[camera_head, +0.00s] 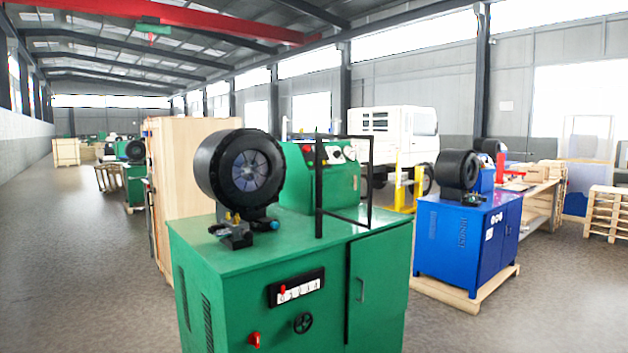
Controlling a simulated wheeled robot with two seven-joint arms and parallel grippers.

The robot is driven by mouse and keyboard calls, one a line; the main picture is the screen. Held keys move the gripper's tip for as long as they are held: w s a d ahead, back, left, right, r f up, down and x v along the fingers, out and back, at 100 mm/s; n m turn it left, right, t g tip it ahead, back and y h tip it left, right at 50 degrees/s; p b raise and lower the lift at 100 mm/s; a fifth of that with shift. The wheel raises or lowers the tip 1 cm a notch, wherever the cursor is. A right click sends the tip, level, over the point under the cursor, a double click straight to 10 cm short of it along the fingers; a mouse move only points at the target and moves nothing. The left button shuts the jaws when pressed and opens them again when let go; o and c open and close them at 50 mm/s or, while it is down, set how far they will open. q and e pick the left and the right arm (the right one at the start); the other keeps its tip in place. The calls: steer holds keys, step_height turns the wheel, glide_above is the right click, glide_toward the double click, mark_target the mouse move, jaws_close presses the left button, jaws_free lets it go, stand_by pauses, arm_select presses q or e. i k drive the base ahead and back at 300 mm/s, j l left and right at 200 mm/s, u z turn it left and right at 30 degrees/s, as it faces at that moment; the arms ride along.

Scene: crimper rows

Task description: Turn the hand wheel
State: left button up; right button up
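A small black hand wheel (302,323) with spokes sits on the front face of the green crimper cabinet (378,290). It is below a black counter panel (296,288) with white digits and a small red part on top. A red knob (254,339) is to the left of the wheel, lower on the same face. The wheel is fully visible and nothing touches it. Neither my left nor my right gripper shows in the head view.
A black round crimper head (240,168) and a black frame (345,185) stand on the green cabinet top. A blue machine (465,235) on a pallet stands to the right. A wooden crate (185,180) stands behind left. Floor (80,270) at left is clear.

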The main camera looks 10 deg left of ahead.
mark_target(302, 322)
steer(key=i+j+u, duration=0.2)
steer(key=i+u, duration=0.2)
steer(key=i, duration=0.25)
steer(key=i+u, duration=0.45)
steer(key=i, duration=0.25)
steer(key=i+l+u, duration=0.25)
steer(key=l+u, duration=0.25)
steer(key=l, duration=0.8)
steer(key=l+u, duration=0.45)
steer(key=l, duration=0.85)
steer(key=l+u, duration=0.1)
steer(key=l, duration=0.4)
steer(key=k+l, duration=0.15)
steer(key=l, duration=0.3)
steer(key=k+l+u, duration=0.15)
steer(key=l, duration=0.35)
steer(key=i, duration=0.05)
